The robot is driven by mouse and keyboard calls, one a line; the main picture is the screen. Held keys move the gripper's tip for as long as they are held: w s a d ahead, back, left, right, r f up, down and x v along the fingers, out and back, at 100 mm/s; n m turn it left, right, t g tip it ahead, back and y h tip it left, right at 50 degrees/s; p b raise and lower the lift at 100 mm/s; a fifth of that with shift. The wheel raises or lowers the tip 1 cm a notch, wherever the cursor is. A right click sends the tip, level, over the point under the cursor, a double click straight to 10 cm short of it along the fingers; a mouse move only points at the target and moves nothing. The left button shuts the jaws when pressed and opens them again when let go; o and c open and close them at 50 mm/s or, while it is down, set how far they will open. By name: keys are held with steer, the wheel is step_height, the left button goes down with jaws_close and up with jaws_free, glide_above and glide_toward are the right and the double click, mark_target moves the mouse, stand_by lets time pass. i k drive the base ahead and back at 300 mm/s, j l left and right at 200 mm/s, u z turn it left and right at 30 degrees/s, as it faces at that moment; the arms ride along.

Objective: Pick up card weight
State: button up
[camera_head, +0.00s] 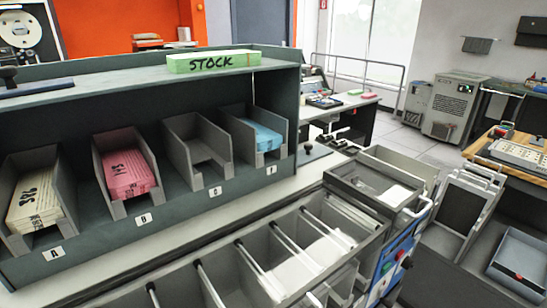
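No object is labelled as the card weight. Two dark flat plates with an upright knob could fit it. One knobbed plate (36,89) lies on the top shelf at the far left, partly cut off by the frame edge. A smaller dark knobbed plate (316,153) sits on the light ledge just right of the card rack. My gripper is not clearly visible in the head view.
The dark rack (180,205) has bins A to D or so, holding cream (34,204), pink (128,173) and blue cards (262,134); one bin (199,155) is empty. A green STOCK block (214,62) tops the shelf. A slotted machine (270,255) fills the foreground. Floor (415,143) shows behind.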

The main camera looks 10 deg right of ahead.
mark_target(310, 153)
steer(key=i+l+u, duration=0.15)
steer(key=l+u, duration=0.15)
steer(key=l, duration=0.35)
steer(key=l+u, duration=0.35)
steer(key=l, duration=0.3)
steer(key=i+l, duration=0.05)
